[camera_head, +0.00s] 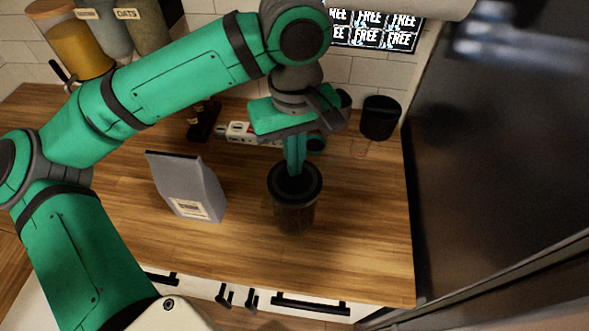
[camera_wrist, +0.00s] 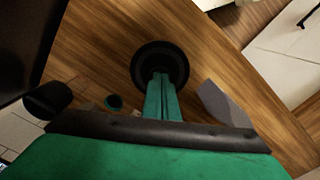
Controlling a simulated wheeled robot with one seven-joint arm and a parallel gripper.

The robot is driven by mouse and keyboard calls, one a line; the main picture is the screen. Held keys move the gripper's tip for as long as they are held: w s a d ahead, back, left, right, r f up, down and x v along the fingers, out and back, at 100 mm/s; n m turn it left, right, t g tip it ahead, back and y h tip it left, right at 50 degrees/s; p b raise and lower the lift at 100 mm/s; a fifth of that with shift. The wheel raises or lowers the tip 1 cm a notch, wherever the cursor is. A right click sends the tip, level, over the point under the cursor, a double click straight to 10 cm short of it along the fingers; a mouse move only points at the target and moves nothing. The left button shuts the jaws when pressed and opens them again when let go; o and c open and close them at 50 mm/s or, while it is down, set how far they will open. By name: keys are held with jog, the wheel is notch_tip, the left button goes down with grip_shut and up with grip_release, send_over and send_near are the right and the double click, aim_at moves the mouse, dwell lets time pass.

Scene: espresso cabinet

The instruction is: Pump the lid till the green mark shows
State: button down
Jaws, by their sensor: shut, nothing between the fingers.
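A dark canister with a round black lid (camera_head: 309,184) stands upright on the wooden counter, right of the grey bag. In the wrist view its lid (camera_wrist: 160,54) shows from above as a black disc. My gripper (camera_head: 294,172) points down with its green fingers together and nothing between them. The fingertips are over the lid's middle and look to be at or just above it; I cannot tell whether they touch. In the wrist view my gripper (camera_wrist: 160,78) covers part of the lid. No green mark is visible on the lid.
A grey bag (camera_head: 188,187) with a label stands left of the canister. A black-topped container (camera_head: 380,118) stands at the back right, beside a dark tall panel (camera_head: 490,150). A white power strip (camera_head: 245,132) lies behind. Counter (camera_head: 365,240) right of the canister is clear.

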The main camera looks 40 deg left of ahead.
dwell(0.3)
notch_tip(320, 180, up, 7)
dwell(1.0)
jog(key=shift+n, duration=0.3)
dwell(0.5)
jog(key=shift+f+m, duration=0.8)
jog(key=shift+m, duration=4.25)
jog(key=shift+f+m, duration=0.85)
jog(key=shift+m, duration=4.25)
jog(key=shift+f+m, duration=0.8)
jog(key=shift+m, duration=4.25)
